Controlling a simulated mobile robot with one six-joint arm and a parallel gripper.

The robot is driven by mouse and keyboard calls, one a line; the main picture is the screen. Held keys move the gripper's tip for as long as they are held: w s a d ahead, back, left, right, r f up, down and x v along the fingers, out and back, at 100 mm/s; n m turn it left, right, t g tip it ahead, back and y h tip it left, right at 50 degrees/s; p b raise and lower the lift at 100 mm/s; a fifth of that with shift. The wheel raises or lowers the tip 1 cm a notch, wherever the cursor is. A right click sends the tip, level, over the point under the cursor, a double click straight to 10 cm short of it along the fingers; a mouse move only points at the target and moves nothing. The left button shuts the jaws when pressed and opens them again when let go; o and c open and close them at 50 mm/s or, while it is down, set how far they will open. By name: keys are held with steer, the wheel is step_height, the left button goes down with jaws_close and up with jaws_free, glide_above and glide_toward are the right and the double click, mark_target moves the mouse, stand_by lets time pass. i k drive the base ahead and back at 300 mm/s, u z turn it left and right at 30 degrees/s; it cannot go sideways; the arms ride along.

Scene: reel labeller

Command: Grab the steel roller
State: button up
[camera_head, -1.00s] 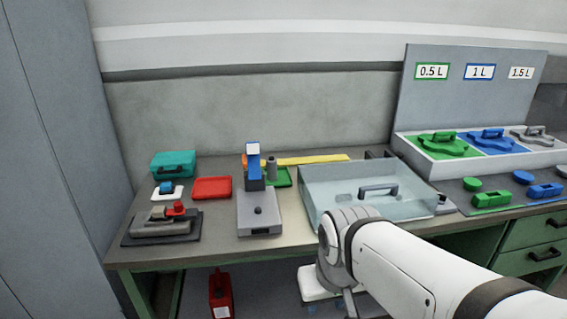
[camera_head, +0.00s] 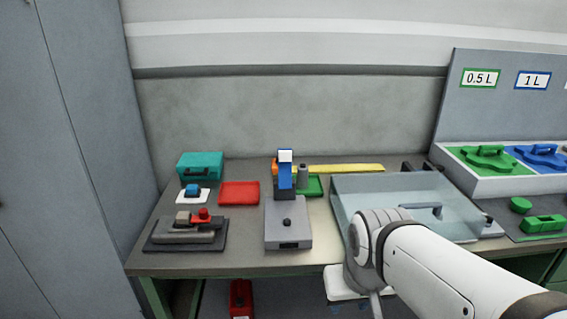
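A small grey upright cylinder (camera_head: 303,173), which looks like the steel roller, stands at the green tray (camera_head: 316,186) toward the back of the bench. It is just right of the blue and white head of the grey labeller-like device (camera_head: 288,226). My white arm comes in from the lower right, and its grey joint is in front of the clear box. The arm is well to the right of the cylinder and nearer to me.
The clear box (camera_head: 350,205) stands right of the device. A red tray (camera_head: 239,193), a teal case (camera_head: 201,166) and a dark-based fixture (camera_head: 160,243) are on the left. A yellow strip (camera_head: 345,168) lies behind. Green and blue pieces are at the right.

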mark_target(302, 169)
steer(key=i, duration=1.25)
steer(key=z, duration=0.05)
